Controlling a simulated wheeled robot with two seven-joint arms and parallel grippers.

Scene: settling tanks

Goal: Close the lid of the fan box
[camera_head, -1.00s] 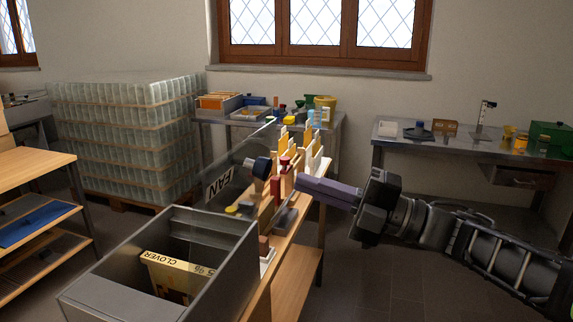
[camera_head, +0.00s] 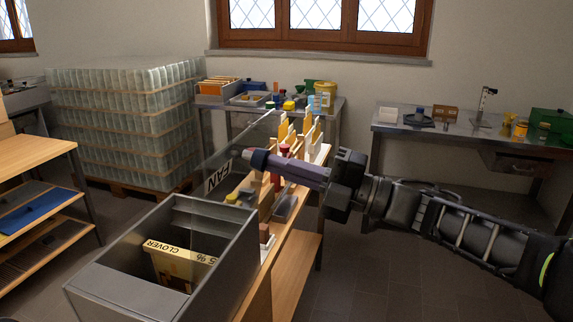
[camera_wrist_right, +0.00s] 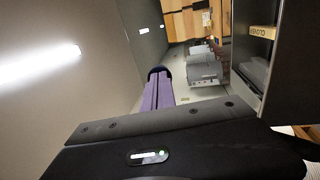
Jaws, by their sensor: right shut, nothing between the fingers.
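A see-through panel with a FAN label (camera_head: 218,176) stands tilted up behind the open grey box (camera_head: 105,291). The panel looks like the raised lid, but its hinge is hard to make out. A carton marked CLOVER (camera_head: 185,252) sits inside the grey box. My right gripper (camera_head: 252,158) has its purple fingers shut and empty, pointing left across the shelf at the panel. My left gripper is out of view.
A wooden shelf (camera_head: 283,262) with several small bottles and blocks runs beside the grey box, under my right gripper. A metal table (camera_head: 470,143) stands back right. Stacked glass jars (camera_head: 125,125) stand back left. The floor at lower right is free.

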